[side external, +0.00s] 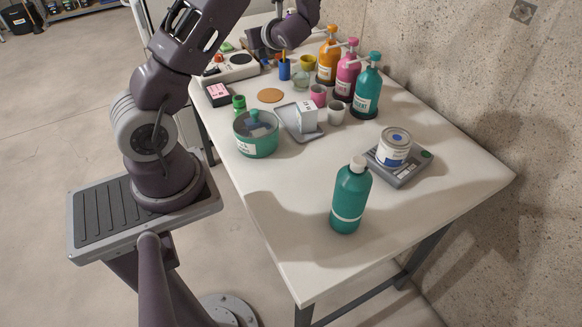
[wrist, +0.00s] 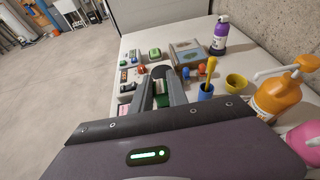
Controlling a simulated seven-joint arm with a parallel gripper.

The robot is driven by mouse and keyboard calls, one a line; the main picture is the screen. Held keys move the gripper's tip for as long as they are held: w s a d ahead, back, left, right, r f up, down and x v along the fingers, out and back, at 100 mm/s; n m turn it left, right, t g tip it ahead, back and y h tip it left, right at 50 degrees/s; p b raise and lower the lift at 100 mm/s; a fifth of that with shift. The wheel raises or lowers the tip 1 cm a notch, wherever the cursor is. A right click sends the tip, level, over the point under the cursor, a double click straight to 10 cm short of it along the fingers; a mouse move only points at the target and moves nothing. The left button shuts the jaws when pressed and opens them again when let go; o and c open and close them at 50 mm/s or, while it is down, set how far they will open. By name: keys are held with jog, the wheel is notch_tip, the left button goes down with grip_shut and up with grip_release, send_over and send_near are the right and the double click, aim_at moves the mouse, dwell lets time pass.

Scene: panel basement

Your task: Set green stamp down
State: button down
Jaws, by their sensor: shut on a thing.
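My gripper (wrist: 160,82) reaches away from the wrist camera, its two grey fingers shut on the green stamp (wrist: 161,98). Only a small green and pale part of the stamp shows between the fingers; the rest is hidden. In the side external view my gripper (side external: 262,52) is at the far end of the white table, close to the control panel, and the stamp in it cannot be made out. I cannot tell whether the stamp touches a surface.
The control panel (side external: 232,67) and a dark box with a pink label (side external: 217,94) are near the gripper. A blue cup (side external: 285,69), yellow cup (side external: 307,62) and pump bottles (side external: 328,63) stand to the right. The near table (side external: 277,215) has bare room.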

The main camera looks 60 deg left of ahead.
jog(key=s+d+f+m+t, duration=0.1)
jog(key=d+m+t, duration=0.2)
jog(key=d, duration=2.2)
jog(key=s+d+r+m+t+h, duration=0.1)
jog(key=s+d, duration=0.5)
jog(key=d, duration=0.1)
jog(key=f, duration=1.4)
jog(key=shift+s+d+f, duration=0.1)
jog(key=shift+d+f, duration=0.1)
jog(key=shift+f, duration=0.15)
jog(key=c, duration=1.7)
grip_release()
jog(key=shift+f, duration=0.1)
jog(key=shift+c, duration=0.2)
jog(key=o, duration=0.4)
jog(key=shift+o, duration=0.2)
